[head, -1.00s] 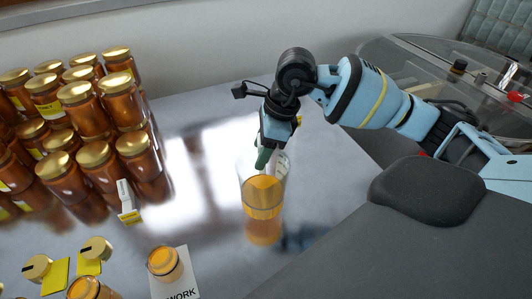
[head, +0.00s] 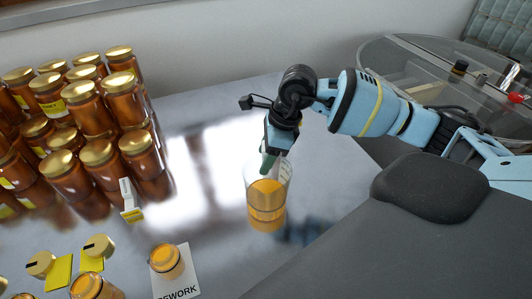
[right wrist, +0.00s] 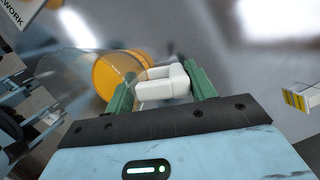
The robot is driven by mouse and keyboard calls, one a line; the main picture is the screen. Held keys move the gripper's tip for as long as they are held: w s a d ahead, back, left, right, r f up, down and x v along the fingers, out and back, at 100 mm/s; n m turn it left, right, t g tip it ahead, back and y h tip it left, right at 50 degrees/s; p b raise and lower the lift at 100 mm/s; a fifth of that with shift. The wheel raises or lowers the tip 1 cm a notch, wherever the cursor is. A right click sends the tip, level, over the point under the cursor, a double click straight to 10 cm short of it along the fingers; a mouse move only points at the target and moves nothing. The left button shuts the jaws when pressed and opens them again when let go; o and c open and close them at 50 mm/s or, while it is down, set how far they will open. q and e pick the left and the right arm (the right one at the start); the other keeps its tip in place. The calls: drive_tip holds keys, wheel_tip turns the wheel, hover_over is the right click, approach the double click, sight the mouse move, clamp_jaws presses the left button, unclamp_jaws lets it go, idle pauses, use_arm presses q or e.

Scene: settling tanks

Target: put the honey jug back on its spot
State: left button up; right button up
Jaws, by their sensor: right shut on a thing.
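The honey jug (head: 267,208) is a clear beaker-like vessel with amber honey in it. It stands upright at or just above the shiny metal table (head: 215,205); I cannot tell whether its base touches. My right gripper (head: 268,163) is at the jug's back upper side. In the right wrist view, its green fingers (right wrist: 160,88) are closed around the jug's white handle (right wrist: 165,82), with the honey-filled body (right wrist: 118,74) beyond to the left. No marked spot for the jug is visible under it. My left gripper is out of view.
Stacked amber jars with gold lids (head: 97,152) fill the table's left. A small white-and-yellow label stand (head: 130,203) is in front of them. An open jar (head: 165,258) stands on the REWORK card (head: 178,288). Table around the jug is clear. A glass-topped tank (head: 430,65) is back right.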

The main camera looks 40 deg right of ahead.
drive_tip(key=o, duration=1.7)
drive_tip(key=shift+f, duration=0.1)
drive_tip(key=shift+c, duration=0.2)
drive_tip(key=v, duration=1.2)
